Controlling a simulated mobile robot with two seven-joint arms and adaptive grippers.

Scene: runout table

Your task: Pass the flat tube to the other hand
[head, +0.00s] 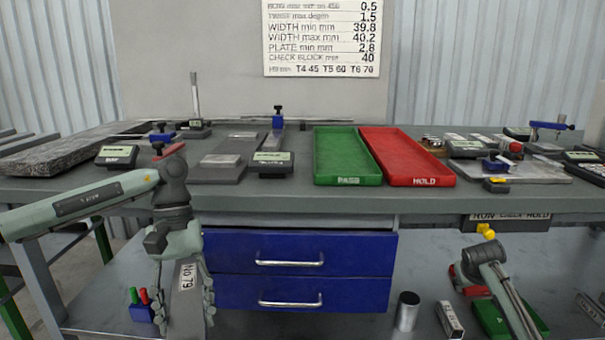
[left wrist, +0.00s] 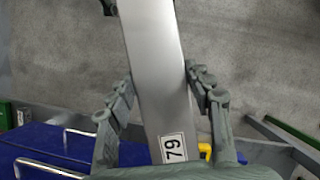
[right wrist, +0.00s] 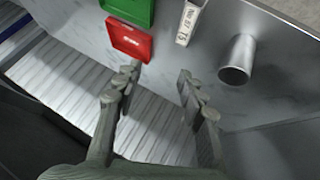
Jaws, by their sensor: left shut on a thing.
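The flat tube (head: 187,302) is a grey metal bar with a white "No 79" label. My left gripper (head: 183,300) is shut on it in front of the table, left of the blue drawers, with the tube hanging down between the fingers. In the left wrist view the tube (left wrist: 155,70) runs between both fingers, its label near the palm. My right gripper (right wrist: 157,82) is open and empty in the right wrist view, above the lower shelf and well apart from the tube. In the head view only its arm shows clearly at the lower right.
Green (head: 345,157) and red (head: 405,157) trays lie on the table top among gauges and blocks. Blue drawers (head: 300,253) hang below. A metal cup (head: 407,312) and a labelled box (head: 449,320) stand on the lower shelf, near small red (right wrist: 130,40) and green containers.

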